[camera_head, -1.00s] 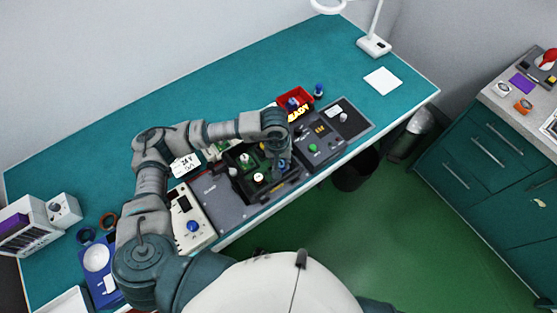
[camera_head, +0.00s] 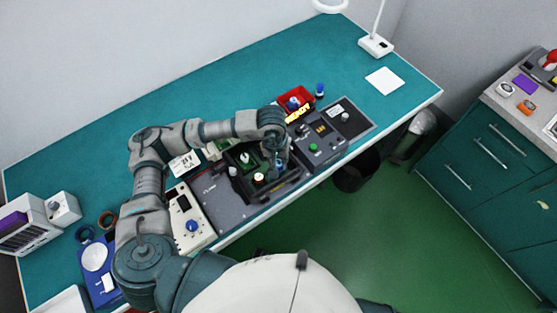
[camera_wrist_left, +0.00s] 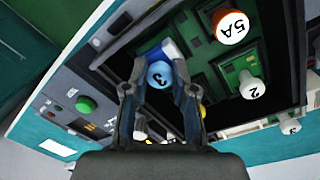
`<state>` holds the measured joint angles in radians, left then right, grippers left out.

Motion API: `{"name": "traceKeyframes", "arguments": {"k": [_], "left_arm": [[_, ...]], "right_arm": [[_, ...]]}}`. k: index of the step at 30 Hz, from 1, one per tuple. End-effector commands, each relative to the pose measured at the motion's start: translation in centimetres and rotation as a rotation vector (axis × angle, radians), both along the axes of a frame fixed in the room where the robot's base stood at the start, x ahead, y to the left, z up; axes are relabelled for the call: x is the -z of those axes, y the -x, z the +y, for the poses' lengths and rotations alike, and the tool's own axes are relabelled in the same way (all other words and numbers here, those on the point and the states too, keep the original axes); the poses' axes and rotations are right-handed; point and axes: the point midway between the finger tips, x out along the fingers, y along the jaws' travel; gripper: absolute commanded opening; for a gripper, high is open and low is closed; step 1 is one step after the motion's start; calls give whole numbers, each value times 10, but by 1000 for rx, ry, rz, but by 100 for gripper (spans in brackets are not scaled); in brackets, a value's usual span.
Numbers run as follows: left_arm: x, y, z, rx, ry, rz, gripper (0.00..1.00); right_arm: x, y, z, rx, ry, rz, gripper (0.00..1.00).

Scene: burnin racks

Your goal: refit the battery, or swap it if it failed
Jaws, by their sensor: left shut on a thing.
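In the left wrist view, a blue cylinder with a light-blue end marked 3 (camera_wrist_left: 159,75), which looks like the battery, is between the fingers of my left gripper (camera_wrist_left: 160,95). The gripper is shut on it. The cylinder is over the edge of a dark open tray with green boards (camera_wrist_left: 206,86); I cannot tell whether it touches the tray. In the head view my left gripper (camera_head: 277,160) is at the right part of the dark tray (camera_head: 250,193), and its fingers are mostly hidden by the wrist. My right gripper is out of view.
Inside the tray stand a white-and-orange 5A piece (camera_wrist_left: 231,26) and a white knob marked 2 (camera_wrist_left: 250,86). A grey tester with a green button (camera_head: 313,147) is to the right. A red bin (camera_head: 294,97) and a blue cylinder (camera_head: 320,89) stand behind.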

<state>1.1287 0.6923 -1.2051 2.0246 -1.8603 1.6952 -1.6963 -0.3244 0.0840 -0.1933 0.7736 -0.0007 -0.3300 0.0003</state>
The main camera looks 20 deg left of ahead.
Motion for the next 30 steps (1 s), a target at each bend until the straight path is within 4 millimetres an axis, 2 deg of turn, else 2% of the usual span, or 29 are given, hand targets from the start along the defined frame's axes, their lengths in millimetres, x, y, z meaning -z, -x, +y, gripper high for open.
{"name": "traceKeyframes", "arguments": {"k": [30], "left_arm": [[0, 0, -2, 0, 0, 0, 0]], "right_arm": [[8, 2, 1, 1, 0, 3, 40]]}}
